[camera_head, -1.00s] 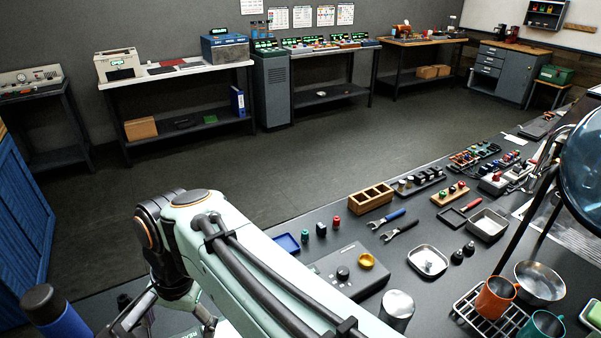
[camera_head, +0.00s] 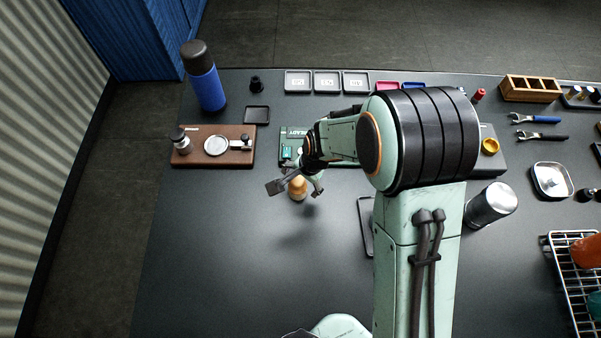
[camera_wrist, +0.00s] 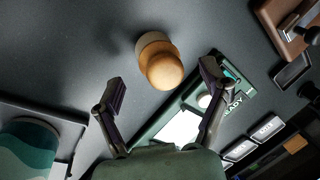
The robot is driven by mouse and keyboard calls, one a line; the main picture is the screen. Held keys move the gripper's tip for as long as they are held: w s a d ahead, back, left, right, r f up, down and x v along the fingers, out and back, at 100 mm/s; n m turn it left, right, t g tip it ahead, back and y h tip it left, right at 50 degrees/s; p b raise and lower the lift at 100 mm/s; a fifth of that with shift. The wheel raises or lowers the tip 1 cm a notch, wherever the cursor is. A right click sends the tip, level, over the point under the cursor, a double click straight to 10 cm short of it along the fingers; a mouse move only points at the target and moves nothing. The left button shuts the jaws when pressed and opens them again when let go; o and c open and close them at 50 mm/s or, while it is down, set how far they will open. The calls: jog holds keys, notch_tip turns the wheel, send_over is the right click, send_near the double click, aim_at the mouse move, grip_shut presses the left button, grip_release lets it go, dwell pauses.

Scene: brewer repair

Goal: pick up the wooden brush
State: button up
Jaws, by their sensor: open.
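The wooden brush (camera_head: 297,189) stands on the dark tabletop (camera_head: 220,270), left of the middle in the head view. In the wrist view the brush (camera_wrist: 162,68) is in the upper middle. My gripper (camera_wrist: 164,84) is open, with one finger on each side in that view. The brush shows just ahead of the gap between the fingertips, and neither finger is seen touching it. How high the fingers are above it is hard to tell.
A brown board (camera_head: 244,158) with small tools and a blue bottle (camera_head: 206,90) are at the left. A dark tray (camera_head: 365,215) is to the right, partly hidden by my arm. The table in front is clear.

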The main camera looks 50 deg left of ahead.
jog(key=shift+x, duration=0.8)
jog(key=c, duration=1.3)
jog(key=shift+r, duration=0.15)
